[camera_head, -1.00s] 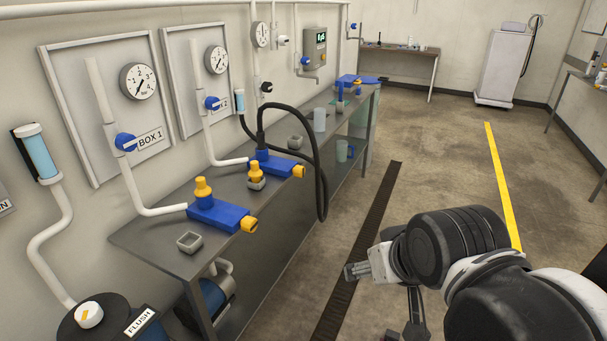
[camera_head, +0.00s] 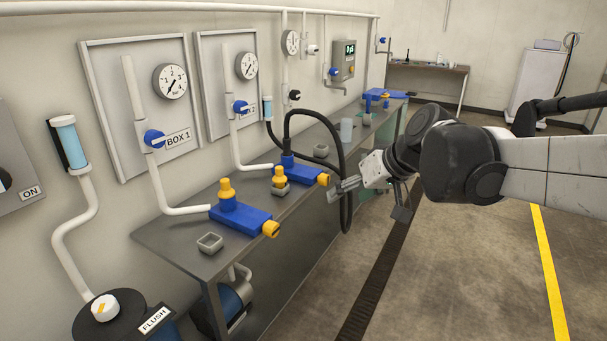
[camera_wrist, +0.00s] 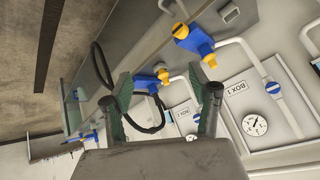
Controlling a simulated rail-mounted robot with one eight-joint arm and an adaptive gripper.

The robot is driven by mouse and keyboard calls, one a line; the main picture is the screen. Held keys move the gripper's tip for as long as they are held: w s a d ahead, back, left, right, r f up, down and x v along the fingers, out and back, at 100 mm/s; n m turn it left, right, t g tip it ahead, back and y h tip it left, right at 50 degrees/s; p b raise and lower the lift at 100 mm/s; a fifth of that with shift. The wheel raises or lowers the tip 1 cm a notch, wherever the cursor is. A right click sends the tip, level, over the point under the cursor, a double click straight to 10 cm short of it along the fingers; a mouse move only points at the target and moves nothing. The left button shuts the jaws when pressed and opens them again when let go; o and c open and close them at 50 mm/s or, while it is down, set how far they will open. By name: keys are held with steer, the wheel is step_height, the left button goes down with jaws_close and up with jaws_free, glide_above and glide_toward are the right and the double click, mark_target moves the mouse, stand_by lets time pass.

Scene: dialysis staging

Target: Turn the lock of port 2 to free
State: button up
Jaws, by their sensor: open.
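Port 2 is most likely the blue block (camera_head: 302,173) on the bench below the second wall panel, with a black hose on its top. Its yellow lock knob (camera_head: 323,180) faces the bench's front edge; its exact turn angle is too small to read. A yellow cap (camera_head: 279,176) sits in a small grey cup beside the block. My gripper (camera_head: 338,190) is open and empty, just right of the knob and apart from it as far as I can tell. In the wrist view, the port 2 block (camera_wrist: 146,82) shows between my open fingers, partly hidden by the hose.
The port 1 block (camera_head: 240,216) has a yellow cap on top and a yellow knob. The black hose (camera_head: 342,155) loops over the bench edge close to my gripper. An empty grey cup (camera_head: 210,243) and a clear cup (camera_head: 346,130) stand on the bench. The floor in front is open.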

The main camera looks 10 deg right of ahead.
steer(key=w+d+f+n+y+b, duration=0.1)
steer(key=w+f+n+y+b, duration=0.15)
steer(key=w, duration=1.15)
steer(key=n+t+y+b, duration=0.2)
steer(key=y+b, duration=0.1)
steer(key=y, duration=0.2)
glide_toward(328, 181)
steer(key=s+a+r, duration=0.4)
steer(key=s+r, duration=0.2)
steer(key=s, duration=0.1)
steer(key=w+d+f+n+t+y+b, duration=0.2)
steer(key=w+d+f, duration=0.35)
steer(key=f, duration=0.25)
steer(key=b+x, duration=0.2)
steer(key=x, duration=1)
steer(key=shift+w+a+f, duration=0.2)
steer(key=shift+w+a, duration=0.05)
steer(key=shift+a, duration=0.05)
steer(key=c, duration=1.2)
steer(key=shift+o, duration=0.2)
